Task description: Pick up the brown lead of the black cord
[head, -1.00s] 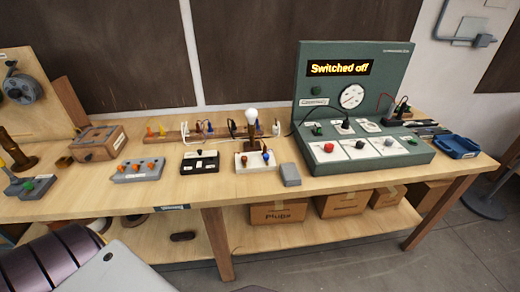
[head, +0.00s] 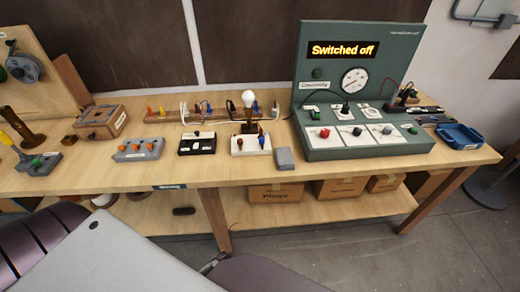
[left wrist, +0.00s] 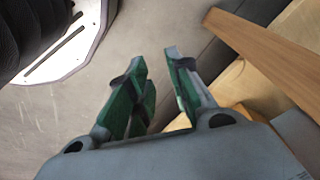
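The cord rack (head: 222,117) is a low wooden strip at the back of the bench. A white cord (head: 184,112) hangs at its left part. A thin black cord (head: 230,106) shows near its right part, beside the lamp (head: 249,105). Small blue and orange tips show along the rack; I cannot make out which one is the brown lead. My left gripper (left wrist: 158,62) shows in the left wrist view with its green-padded fingers apart and nothing between them. It is away from the rack, with floor and wood beyond it. My right gripper is not in view.
A green test panel (head: 365,143) reading "Switched off" stands on the right of the bench. A black terminal block (head: 197,147), a grey block (head: 139,154) and a grey box (head: 284,159) stand in front of the rack. The bench's front strip is mostly clear.

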